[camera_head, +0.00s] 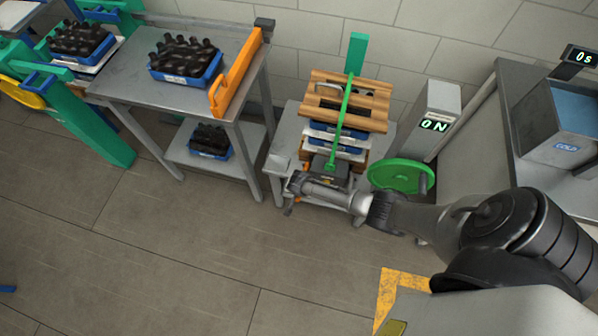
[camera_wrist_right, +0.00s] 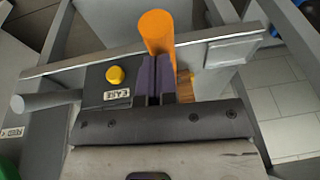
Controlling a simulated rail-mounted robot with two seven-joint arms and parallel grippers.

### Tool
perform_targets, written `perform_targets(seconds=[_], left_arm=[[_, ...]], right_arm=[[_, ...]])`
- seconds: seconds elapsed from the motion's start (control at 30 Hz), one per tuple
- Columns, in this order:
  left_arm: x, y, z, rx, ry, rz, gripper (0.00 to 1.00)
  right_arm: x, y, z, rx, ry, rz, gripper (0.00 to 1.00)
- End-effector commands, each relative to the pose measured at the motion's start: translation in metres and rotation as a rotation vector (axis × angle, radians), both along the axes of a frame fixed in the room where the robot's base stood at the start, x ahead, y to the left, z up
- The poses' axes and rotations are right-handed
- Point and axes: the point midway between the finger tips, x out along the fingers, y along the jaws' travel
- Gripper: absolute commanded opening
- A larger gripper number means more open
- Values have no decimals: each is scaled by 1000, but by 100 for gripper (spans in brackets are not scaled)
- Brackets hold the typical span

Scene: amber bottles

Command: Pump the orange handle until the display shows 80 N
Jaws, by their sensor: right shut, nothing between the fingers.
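The display (camera_head: 434,125) on a grey post reads 0 N. The orange handle (camera_wrist_right: 156,30) is a round upright bar in the right wrist view, just beyond my right fingertips; a small orange piece (camera_head: 288,211) shows beside the gripper in the head view. My right gripper (camera_head: 296,184) is shut and empty at the front of the press stand. Its dark purple fingers (camera_wrist_right: 155,78) point at the handle's lower part; whether they touch it I cannot tell. The press holds a stack of wooden slats (camera_head: 350,88) and blue trays (camera_head: 322,143) under a green bar (camera_head: 345,110). My left gripper is out of view.
A yellow button (camera_wrist_right: 115,75), its label partly hidden and reading "EASE", sits left of my right fingers. A steel table (camera_head: 130,75) with crates of bottles is at left. The floor (camera_head: 180,240) in front is clear.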

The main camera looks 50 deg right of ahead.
Motion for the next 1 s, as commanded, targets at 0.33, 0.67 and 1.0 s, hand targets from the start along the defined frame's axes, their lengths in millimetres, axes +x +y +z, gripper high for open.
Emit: perform_targets(seconds=[0.33, 0.67, 1.0], left_arm=[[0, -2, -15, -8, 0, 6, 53], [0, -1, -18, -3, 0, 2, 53], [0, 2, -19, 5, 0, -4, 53]], right_arm=[[-5, 11, -30, 2, 2, 0, 0], [-6, 13, -37, 2, 3, 1, 0], [-8, 12, -39, 1, 5, 0, 0]])
